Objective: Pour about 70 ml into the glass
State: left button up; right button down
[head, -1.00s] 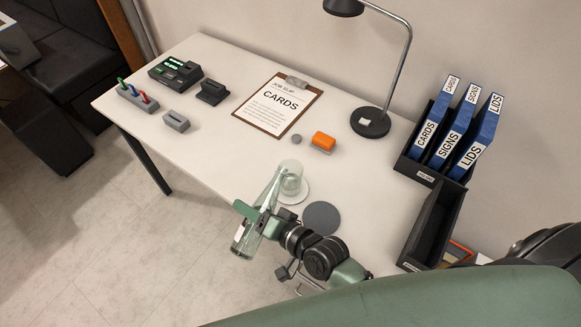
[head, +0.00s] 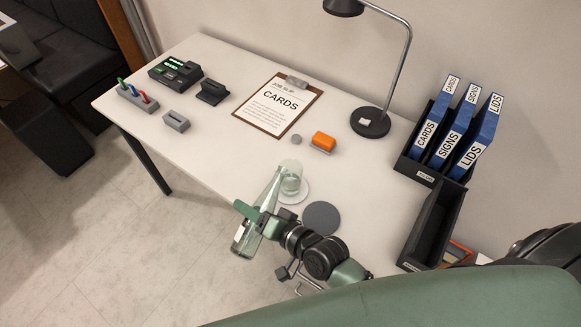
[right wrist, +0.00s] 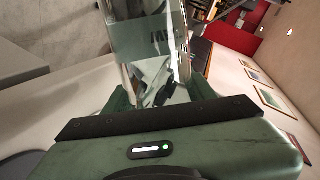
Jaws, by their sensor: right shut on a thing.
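My right gripper (head: 254,215) is shut on a clear, green-tinted glass bottle (head: 246,238) at the front edge of the table. The bottle is tilted, its neck pointing up toward the glass (head: 291,178). The bottle's mouth is at or just in front of the glass; whether they touch I cannot tell. The glass stands on a white round coaster (head: 294,195). No liquid level can be made out in the glass. In the right wrist view the bottle (right wrist: 148,45) stands between the fingers (right wrist: 160,98). My left gripper is not in view.
A grey round disc (head: 321,217) lies beside the coaster, close to my right wrist. An orange-topped block (head: 323,141), a clipboard (head: 277,104) and a lamp (head: 370,122) are farther back. A black tray (head: 432,230) and blue binders (head: 457,135) stand at the right. The table's left middle is clear.

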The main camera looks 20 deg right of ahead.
aim_at(265, 188)
jog(key=shift+w+d+r+p, duration=0.15)
jog(key=shift+w+r+p, duration=0.05)
jog(key=shift+r+p, duration=0.25)
jog(key=r+n+t, duration=0.1)
jog(key=w+d+n+t+p, duration=0.1)
jog(key=n, duration=0.1)
jog(key=w+d+r+n+t+h+p, duration=0.1)
jog(key=n, duration=0.1)
jog(key=shift+w+d+r, duration=0.15)
jog(key=shift+d+r, duration=0.05)
jog(key=shift+r, duration=0.15)
jog(key=shift+w+d+n+t+b, duration=0.15)
jog(key=shift+n+t+b, duration=0.2)
jog(key=shift+n, duration=0.35)
jog(key=shift+w+d+r+n+t+b, duration=0.2)
jog(key=shift+n+t+b, duration=0.25)
jog(key=shift+n, duration=0.4)
jog(key=shift+w+d+r+n+t+b, duration=0.1)
jog(key=shift+w+d+n+t+b, duration=0.15)
jog(key=shift+n+b, duration=0.45)
jog(key=shift+s, duration=0.1)
